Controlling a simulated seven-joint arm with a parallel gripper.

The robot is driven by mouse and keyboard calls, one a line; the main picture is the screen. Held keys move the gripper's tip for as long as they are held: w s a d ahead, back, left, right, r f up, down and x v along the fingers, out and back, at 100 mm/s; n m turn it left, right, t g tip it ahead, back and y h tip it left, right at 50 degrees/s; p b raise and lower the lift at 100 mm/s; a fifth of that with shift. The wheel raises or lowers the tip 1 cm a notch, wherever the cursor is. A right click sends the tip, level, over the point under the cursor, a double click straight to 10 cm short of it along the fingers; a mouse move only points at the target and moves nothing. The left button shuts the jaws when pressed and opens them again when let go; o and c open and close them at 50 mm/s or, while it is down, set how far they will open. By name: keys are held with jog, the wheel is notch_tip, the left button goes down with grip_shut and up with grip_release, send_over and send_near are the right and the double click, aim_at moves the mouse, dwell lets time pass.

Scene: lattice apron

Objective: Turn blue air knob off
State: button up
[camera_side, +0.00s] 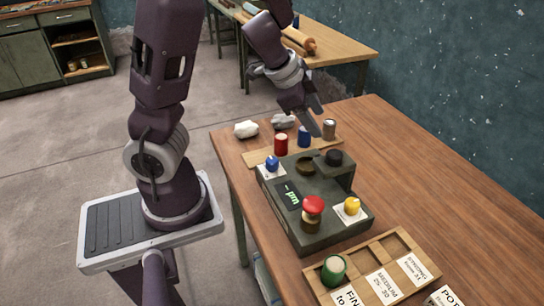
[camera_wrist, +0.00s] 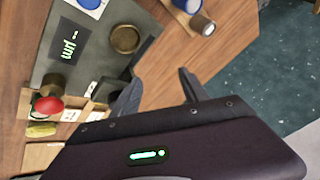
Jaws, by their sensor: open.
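The blue knob (camera_side: 271,163) sits on a white label at the far left corner of the dark grey-green control box (camera_side: 285,222). In the wrist view the blue knob (camera_wrist: 88,3) is cut by the top edge. Its pointer and label text are too small to read. My gripper (camera_side: 312,115) is open and empty, in the air above the far side of the table, up and right of the knob and apart from it. In the wrist view the fingers of my gripper (camera_wrist: 158,92) are spread over bare table.
The box carries a red button (camera_side: 313,206), a yellow knob (camera_side: 352,206), a black knob (camera_side: 334,157) and a lit display (camera_side: 289,194). Red (camera_side: 281,145), blue (camera_side: 304,137) and grey-brown (camera_side: 329,129) cylinders stand behind it. A wooden tray (camera_side: 400,245) lies in front. The table's right side is clear.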

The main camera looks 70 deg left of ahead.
jog(key=s+f+m+g, duration=0.1)
jog(key=s+f+g, duration=0.2)
jog(key=s, duration=0.1)
jog(key=g, duration=0.3)
send_over(272, 160)
jog(key=shift+w+f+m, duration=0.25)
jog(key=shift+f+m, duration=0.05)
jog(key=f, duration=0.7)
jog(key=shift+s+a, duration=0.1)
jog(key=shift+s, duration=0.1)
grip_shut()
